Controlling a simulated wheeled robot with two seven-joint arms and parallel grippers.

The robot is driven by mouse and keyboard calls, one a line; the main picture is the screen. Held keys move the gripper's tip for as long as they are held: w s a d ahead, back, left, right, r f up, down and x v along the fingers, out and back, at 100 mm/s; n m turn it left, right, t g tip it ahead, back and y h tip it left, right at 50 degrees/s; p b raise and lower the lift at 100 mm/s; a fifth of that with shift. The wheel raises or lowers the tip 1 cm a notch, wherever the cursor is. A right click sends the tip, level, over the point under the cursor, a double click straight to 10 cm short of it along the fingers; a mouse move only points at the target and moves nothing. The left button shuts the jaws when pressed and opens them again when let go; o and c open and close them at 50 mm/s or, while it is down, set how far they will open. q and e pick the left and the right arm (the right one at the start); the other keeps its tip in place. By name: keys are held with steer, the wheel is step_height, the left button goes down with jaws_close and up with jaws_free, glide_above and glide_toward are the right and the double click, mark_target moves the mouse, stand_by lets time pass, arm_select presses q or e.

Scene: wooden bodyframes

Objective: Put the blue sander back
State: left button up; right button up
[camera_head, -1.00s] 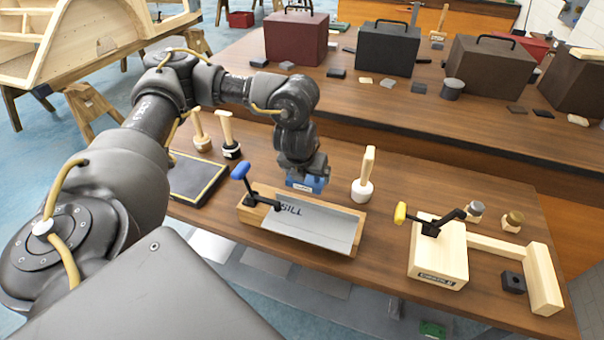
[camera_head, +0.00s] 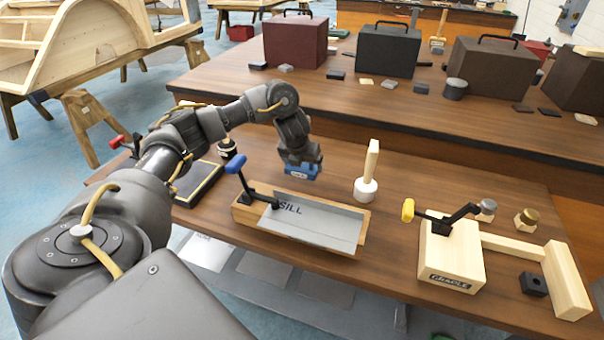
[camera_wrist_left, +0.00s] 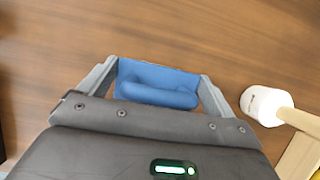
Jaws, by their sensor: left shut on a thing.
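The blue sander (camera_head: 302,172) is held in my left gripper (camera_head: 300,163) above or on the wooden bench, behind the sill box; I cannot tell whether it touches the bench top. In the left wrist view the blue sander (camera_wrist_left: 158,84) lies between the two fingers of my left gripper (camera_wrist_left: 158,80), which are shut on its sides. A dark pad with a yellow border (camera_head: 203,188) lies on the bench to the left, partly hidden by my left arm. My right gripper is not in view.
A wooden box with a grey sheet marked SILL (camera_head: 315,222) and a blue-handled clamp stands in front. A white-based mallet (camera_head: 367,185) stands right of the sander; it also shows in the wrist view (camera_wrist_left: 265,104). A cradle block (camera_head: 452,258) is farther right.

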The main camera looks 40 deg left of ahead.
mark_target(302, 167)
arm_select(q)
step_height(302, 167, down, 3)
steer(key=shift+f+b, duration=0.1)
steer(key=shift+b, duration=0.35)
steer(key=shift+w+a+f, duration=0.1)
steer(key=shift+a+f, duration=0.05)
steer(key=shift+f, duration=0.1)
steer(key=shift+r, duration=0.1)
